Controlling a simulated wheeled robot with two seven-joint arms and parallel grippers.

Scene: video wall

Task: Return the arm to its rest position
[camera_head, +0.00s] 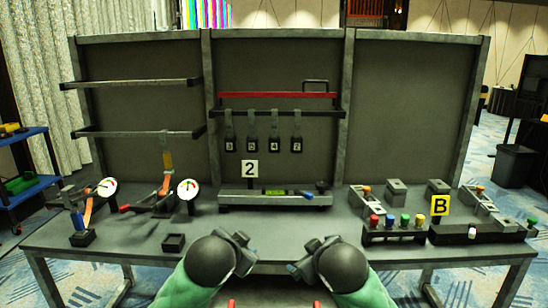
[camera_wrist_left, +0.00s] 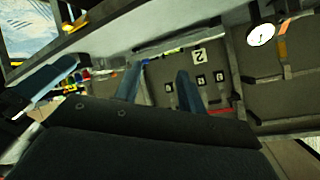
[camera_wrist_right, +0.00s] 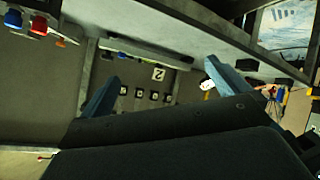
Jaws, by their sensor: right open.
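My left gripper (camera_head: 240,250) is at the front middle of the workbench (camera_head: 330,222) in the head view, largely hidden behind its own dark wrist. In the left wrist view its two blue fingers (camera_wrist_left: 158,88) stand apart with nothing between them. My right gripper (camera_head: 298,264) is beside it to the right, partly hidden by its own wrist. In the right wrist view its blue fingers (camera_wrist_right: 166,88) are spread wide and empty. Both grippers are near the bench's front edge and apart from each other.
A grey rail with a level (camera_head: 275,198) and a number 2 sign (camera_head: 249,170) stand at mid-bench. Gauges (camera_head: 188,189) and clamps are left; colored knobs (camera_head: 405,220) and a yellow B sign (camera_head: 440,205) right. Number tags hang behind. A small black tray (camera_head: 173,242) is near the left arm.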

